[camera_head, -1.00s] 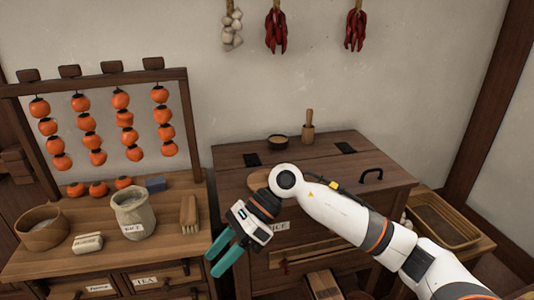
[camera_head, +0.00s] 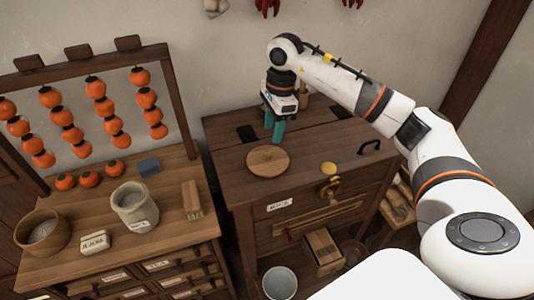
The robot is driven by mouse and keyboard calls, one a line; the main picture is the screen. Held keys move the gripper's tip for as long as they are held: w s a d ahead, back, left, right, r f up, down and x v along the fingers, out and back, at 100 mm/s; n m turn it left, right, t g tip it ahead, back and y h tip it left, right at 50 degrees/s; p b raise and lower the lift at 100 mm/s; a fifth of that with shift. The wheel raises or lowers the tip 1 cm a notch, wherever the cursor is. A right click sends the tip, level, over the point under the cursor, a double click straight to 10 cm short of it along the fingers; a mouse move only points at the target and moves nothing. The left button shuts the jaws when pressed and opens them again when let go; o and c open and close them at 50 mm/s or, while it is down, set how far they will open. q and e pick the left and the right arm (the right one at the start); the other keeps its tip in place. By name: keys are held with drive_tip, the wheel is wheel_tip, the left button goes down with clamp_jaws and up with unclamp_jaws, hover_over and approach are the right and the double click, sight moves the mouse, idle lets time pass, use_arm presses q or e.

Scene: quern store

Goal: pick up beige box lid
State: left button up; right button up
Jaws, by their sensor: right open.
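My right gripper (camera_head: 277,127) points down over the back part of the dark wooden chest top, its teal fingers close together in this view and nothing seen between them. A round light-brown wooden lid with a small knob (camera_head: 267,160) lies flat on the chest top, just in front of the fingers and apart from them. A brown box with a paler strip (camera_head: 323,250) stands low in front of the chest. I cannot tell for certain which of these is the beige box lid. My left gripper is out of view.
A wooden pestle behind my gripper is partly hidden. At left, a counter holds a sack (camera_head: 135,205), a bowl (camera_head: 42,232) and a brush (camera_head: 191,200). A bucket (camera_head: 279,283) stands below.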

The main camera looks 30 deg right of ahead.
sight(268, 152)
drive_tip(key=f, duration=0.1)
drive_tip(key=w+f, duration=0.1)
drive_tip(key=f, duration=0.1)
drive_tip(key=shift+a+p, duration=0.2)
drive_tip(key=shift+p, duration=0.2)
drive_tip(key=shift+f+p, duration=0.35)
wheel_tip(268, 152, down, 3)
drive_tip(key=shift+s+a+f+p, duration=0.1)
drive_tip(key=shift+a+f+p, duration=0.05)
drive_tip(key=shift+p, duration=0.9)
drive_tip(key=shift+f, duration=0.35)
drive_tip(key=shift+w+f, duration=0.2)
drive_tip(key=shift+f, duration=0.1)
drive_tip(key=shift+r, duration=0.1)
clamp_jaws()
